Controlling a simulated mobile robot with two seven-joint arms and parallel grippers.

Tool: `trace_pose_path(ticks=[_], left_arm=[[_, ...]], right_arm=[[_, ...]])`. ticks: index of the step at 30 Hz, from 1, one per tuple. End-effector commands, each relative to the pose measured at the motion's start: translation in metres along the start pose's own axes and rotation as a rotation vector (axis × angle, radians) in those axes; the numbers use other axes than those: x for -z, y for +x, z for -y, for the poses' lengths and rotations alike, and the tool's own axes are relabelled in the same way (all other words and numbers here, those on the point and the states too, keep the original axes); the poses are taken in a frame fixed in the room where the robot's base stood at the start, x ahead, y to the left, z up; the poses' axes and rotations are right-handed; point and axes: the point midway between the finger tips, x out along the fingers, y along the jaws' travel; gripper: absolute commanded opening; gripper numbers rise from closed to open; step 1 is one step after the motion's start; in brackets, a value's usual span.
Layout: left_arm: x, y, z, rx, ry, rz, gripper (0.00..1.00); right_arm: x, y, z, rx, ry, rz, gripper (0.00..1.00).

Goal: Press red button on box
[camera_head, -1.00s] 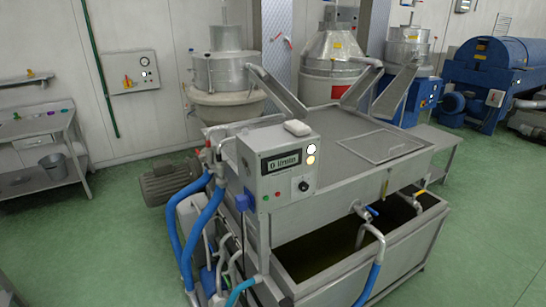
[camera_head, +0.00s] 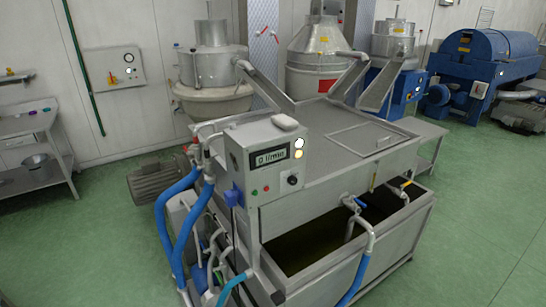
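A grey control box (camera_head: 268,162) is mounted at the near left corner of a steel machine in the middle of the view. Its front has a dark display, two pale round lamps on the right, a black knob (camera_head: 292,180), a small green button and a small red button (camera_head: 266,188) low on the panel. A second box (camera_head: 113,68) hangs on the back wall, with several small controls too small to tell apart. Neither of my grippers shows in this view.
Blue hoses (camera_head: 172,225) and pipes hang at the machine's left side. An open steel tank (camera_head: 340,262) stands in front of it. A motor (camera_head: 160,175) lies to its left. A side table (camera_head: 35,150) stands far left. Green floor (camera_head: 480,220) is free at right and left.

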Motion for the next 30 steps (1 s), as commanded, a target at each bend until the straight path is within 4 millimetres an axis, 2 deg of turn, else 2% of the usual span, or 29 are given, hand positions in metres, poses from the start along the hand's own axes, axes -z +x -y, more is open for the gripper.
trace_pose_path(ticks=[2,13,30], left_arm=[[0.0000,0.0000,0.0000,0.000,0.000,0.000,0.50],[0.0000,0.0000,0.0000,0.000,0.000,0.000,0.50],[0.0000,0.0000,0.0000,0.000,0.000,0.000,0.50]], right_arm=[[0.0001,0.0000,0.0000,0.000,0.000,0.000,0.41],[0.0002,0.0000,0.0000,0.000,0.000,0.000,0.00],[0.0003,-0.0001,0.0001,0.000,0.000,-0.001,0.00]])
